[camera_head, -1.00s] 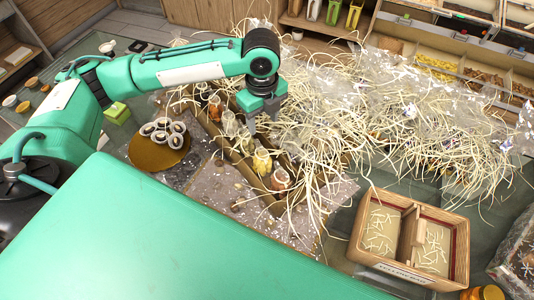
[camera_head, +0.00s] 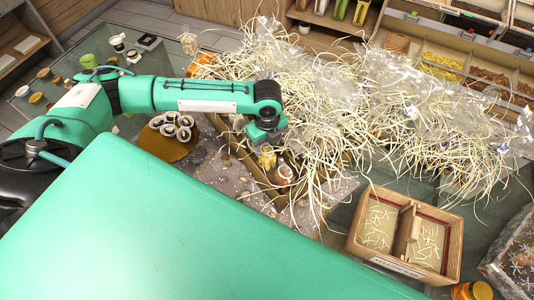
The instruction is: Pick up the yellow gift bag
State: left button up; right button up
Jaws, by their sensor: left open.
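A narrow yellow bag-like item (camera_head: 361,12) stands upright on the shelf at the top of the head view, cut off by the frame edge. I take it for the yellow gift bag. A yellow-green one (camera_head: 340,10) stands just left of it. My left gripper (camera_head: 264,146) points down over the table, among small bottles and pale shredded straw. It is well below and left of the yellow item in the picture, and apart from it. Its fingers are small and partly hidden, with nothing seen held. My right gripper is not in view.
Straw and clear wrap (camera_head: 400,110) cover much of the table. A two-part wooden box (camera_head: 455,245) stands front right. A gold round board (camera_head: 160,148) carries several small dark-and-white rounds. Cups stand at the left. Bins of fillings (camera_head: 440,62) line the back.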

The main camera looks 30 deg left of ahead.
pick_arm(q)
jog(key=shift+f, duration=0.8)
grip_shut()
jog(key=shift+r, duration=0.15)
